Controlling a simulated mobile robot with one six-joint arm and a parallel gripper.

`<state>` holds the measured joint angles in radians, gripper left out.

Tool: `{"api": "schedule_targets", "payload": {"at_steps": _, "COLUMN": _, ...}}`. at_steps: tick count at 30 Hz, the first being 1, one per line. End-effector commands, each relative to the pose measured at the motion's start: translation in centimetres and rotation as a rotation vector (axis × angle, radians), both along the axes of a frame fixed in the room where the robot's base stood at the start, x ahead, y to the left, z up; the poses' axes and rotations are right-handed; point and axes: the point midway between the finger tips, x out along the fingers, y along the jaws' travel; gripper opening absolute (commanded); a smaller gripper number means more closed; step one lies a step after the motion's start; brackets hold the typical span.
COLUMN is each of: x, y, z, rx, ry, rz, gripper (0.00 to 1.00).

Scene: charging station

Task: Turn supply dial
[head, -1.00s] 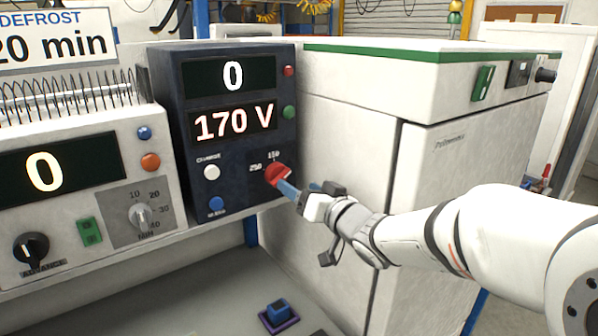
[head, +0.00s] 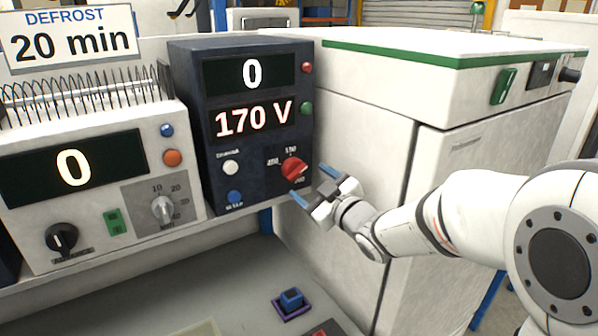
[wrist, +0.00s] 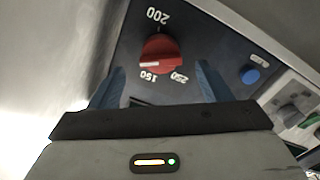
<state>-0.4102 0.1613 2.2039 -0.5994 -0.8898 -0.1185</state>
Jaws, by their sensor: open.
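The supply dial is a red knob (head: 293,169) low on the right of the dark supply unit (head: 220,130), with scale numbers around it. The unit's displays read 0 and 170 V. In the wrist view the red dial (wrist: 161,53) sits ahead of the fingers, with 200, 150 and 250 printed around it and a pale mark on its lower edge. My gripper (head: 318,188) is open and empty, just right of and below the dial in the head view. Its blue fingers are apart; in the wrist view (wrist: 160,88) they stand to either side of the dial, clear of it.
A white button (head: 231,168) and a blue button (head: 235,197) are left of the dial. A white defrost unit (head: 90,170) stands at left, a white cabinet (head: 360,120) at right. A blue block on a purple base (head: 291,301) lies on the grey surface below.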

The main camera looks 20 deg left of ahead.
Motion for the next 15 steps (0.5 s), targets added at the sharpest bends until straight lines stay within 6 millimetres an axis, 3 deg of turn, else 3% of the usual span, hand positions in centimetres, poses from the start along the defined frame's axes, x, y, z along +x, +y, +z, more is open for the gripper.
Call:
{"api": "schedule_targets", "payload": {"at_steps": 6, "x": 2.2, "y": 2.7, "z": 0.2, "rx": 0.000, "ry": 0.001, "rz": 0.002, "gripper": 0.71}}
{"api": "schedule_targets", "payload": {"at_steps": 15, "x": 3.4, "y": 4.0, "z": 0.0, "rx": 0.000, "ry": 0.002, "rz": 0.000, "gripper": 0.71}}
